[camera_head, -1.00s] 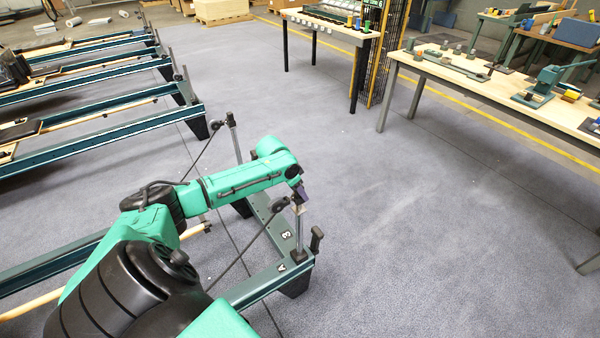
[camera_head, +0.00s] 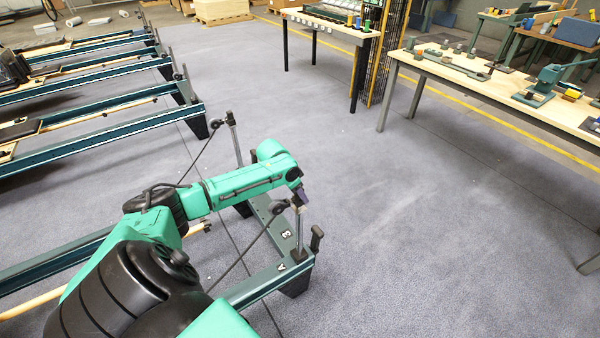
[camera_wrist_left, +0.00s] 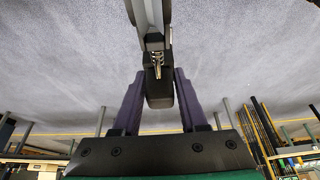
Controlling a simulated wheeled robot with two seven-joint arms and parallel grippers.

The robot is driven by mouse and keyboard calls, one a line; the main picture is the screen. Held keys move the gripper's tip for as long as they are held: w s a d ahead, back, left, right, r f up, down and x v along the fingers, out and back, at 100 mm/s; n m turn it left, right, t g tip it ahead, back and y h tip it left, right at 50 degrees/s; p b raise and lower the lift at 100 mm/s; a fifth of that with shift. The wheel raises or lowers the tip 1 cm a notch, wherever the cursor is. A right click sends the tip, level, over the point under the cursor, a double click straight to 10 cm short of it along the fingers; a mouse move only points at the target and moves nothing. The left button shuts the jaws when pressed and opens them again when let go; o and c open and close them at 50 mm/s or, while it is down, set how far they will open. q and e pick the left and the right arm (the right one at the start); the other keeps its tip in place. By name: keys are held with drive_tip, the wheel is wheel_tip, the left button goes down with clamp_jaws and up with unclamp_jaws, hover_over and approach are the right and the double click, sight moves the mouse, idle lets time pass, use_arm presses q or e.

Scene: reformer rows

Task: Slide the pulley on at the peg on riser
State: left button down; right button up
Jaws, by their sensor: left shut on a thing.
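My left gripper (camera_head: 299,194) is at the top of the near riser (camera_head: 299,232), an upright metal post on the end of the nearest reformer frame. In the left wrist view its two purple fingers (camera_wrist_left: 156,88) are shut on a black piece, the pulley (camera_wrist_left: 160,96). A small metal peg (camera_wrist_left: 157,62) shows right at the pulley's far end, beside the grey riser (camera_wrist_left: 148,18). The pulley is at the riser, but I cannot tell how far it sits on the peg. My right gripper is not in view.
The frame's end beam (camera_head: 245,289) carries letter labels. A farther riser (camera_head: 234,138) stands at its other corner. More reformers (camera_head: 100,128) are at the left. Workbenches (camera_head: 485,85) stand at the right. The floor between is clear.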

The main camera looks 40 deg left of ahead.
sight(284, 197)
use_arm(q)
drive_tip(key=shift+f+b, duration=0.55)
drive_tip(key=shift+f, duration=0.6)
drive_tip(key=shift+c, duration=1.8)
unclamp_jaws()
drive_tip(key=p+v, duration=0.2)
drive_tip(key=v, duration=1)
drive_tip(key=shift+s+r, duration=0.1)
drive_tip(key=shift+r, duration=0.05)
drive_tip(key=shift+p+v, duration=0.8)
drive_tip(key=shift+p, duration=0.15)
drive_tip(key=shift+s+r+p, duration=0.1)
drive_tip(key=shift+r+p, duration=0.25)
